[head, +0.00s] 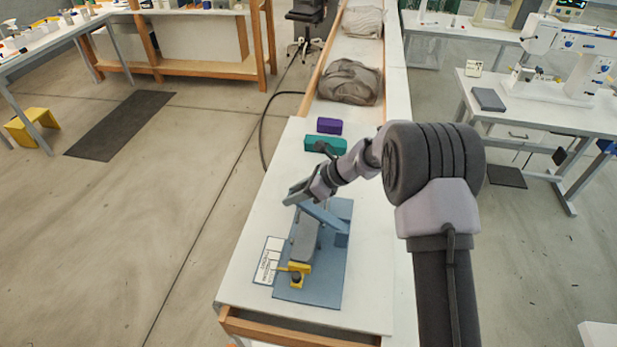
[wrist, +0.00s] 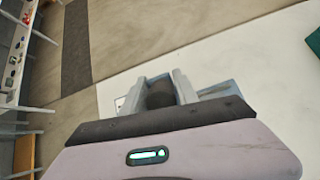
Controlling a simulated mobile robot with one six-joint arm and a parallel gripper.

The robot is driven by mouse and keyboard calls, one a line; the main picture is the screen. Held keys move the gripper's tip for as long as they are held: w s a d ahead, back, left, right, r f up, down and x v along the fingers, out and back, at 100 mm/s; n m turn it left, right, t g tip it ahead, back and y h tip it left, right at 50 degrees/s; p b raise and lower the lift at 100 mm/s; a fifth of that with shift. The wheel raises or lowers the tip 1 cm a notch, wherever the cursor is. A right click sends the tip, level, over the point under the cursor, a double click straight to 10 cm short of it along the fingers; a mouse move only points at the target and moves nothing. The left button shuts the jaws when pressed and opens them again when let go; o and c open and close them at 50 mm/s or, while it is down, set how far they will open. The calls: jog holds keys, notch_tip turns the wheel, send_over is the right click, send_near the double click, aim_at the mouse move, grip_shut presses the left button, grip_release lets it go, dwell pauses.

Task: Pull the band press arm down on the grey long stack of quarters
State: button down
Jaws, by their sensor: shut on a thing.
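The press stands on a blue base plate (head: 335,275) on the white table. The blue press arm (head: 322,214) slopes above it, its raised end at my gripper. The grey long stack of quarters (head: 304,240) lies on the plate, below and beside the arm. A yellow part (head: 299,268) with a dark knob sits at the stack's near end. My gripper (head: 297,194) is at the raised end of the press arm. In the wrist view, my gripper (wrist: 160,92) is shut on a dark round handle (wrist: 161,96). Part of the handle is hidden.
A labelled card (head: 268,262) lies left of the plate. A teal block (head: 318,144) and a purple block (head: 329,125) lie farther back on the table. Grey bundled cloth (head: 350,82) lies behind them. The table's left strip is clear.

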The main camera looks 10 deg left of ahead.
jog(key=a+f+h, duration=0.1)
jog(key=f, duration=0.2)
jog(key=a+f+h, duration=0.1)
jog(key=a+f, duration=0.1)
jog(key=f, duration=0.1)
jog(key=a+f+h+b, duration=0.1)
jog(key=f, duration=0.2)
jog(key=shift+w+a+f, duration=0.1)
jog(key=shift+a+f, duration=0.05)
jog(key=shift+f, duration=0.1)
jog(key=shift+f+b, duration=0.6)
jog(key=shift+f, duration=0.3)
jog(key=c, duration=1.1)
grip_release()
jog(key=shift+f, duration=0.1)
jog(key=shift+o, duration=0.2)
notch_tip(320, 180, up, 15)
jog(key=p, duration=0.3)
send_over(311, 208)
jog(key=shift+w, duration=0.1)
